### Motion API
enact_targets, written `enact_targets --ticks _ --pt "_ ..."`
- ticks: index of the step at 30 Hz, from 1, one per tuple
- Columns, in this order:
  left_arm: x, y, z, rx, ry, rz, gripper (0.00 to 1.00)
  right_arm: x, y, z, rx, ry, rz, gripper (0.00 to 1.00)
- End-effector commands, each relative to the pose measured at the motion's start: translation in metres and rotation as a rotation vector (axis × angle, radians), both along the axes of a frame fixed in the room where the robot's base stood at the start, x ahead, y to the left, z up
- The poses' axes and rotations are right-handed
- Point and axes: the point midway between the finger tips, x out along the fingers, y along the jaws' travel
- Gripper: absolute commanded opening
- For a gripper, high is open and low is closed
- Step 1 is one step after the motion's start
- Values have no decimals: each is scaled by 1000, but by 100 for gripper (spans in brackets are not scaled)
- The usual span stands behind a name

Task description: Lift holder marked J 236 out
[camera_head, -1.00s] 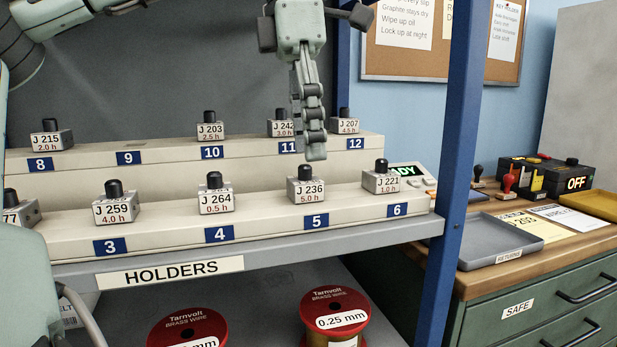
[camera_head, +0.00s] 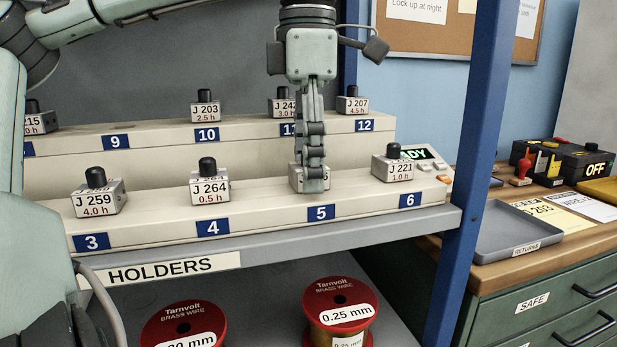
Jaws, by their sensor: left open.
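The holder marked J 236 (camera_head: 296,178) sits at place 5 on the front step of the rack (camera_head: 268,207). It is a small grey block, and its black knob and most of its label are now hidden behind my left gripper. My left gripper (camera_head: 314,180) points straight down over this holder, with its fingers in front of or around the knob. The fingers are seen edge-on, and the jaws are open. I cannot tell whether they touch the holder. My right gripper is not in view.
Holder J 264 (camera_head: 210,187) stands left at place 4, and J 221 (camera_head: 392,166) right at place 6. Holder J 242 (camera_head: 282,105) is behind on the upper step. A blue post (camera_head: 478,150) rises at the right, before an empty grey returns tray (camera_head: 520,230).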

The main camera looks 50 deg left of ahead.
Motion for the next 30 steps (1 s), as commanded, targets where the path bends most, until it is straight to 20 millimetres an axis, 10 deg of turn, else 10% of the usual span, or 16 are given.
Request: enact_targets --ticks 7,22,30 --pt "0 0 -1 0 -1 0 64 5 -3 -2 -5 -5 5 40" --pt "0 0 -1 1 -1 0 2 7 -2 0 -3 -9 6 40" --pt "0 0 -1 1 -2 0 0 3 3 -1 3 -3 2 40"
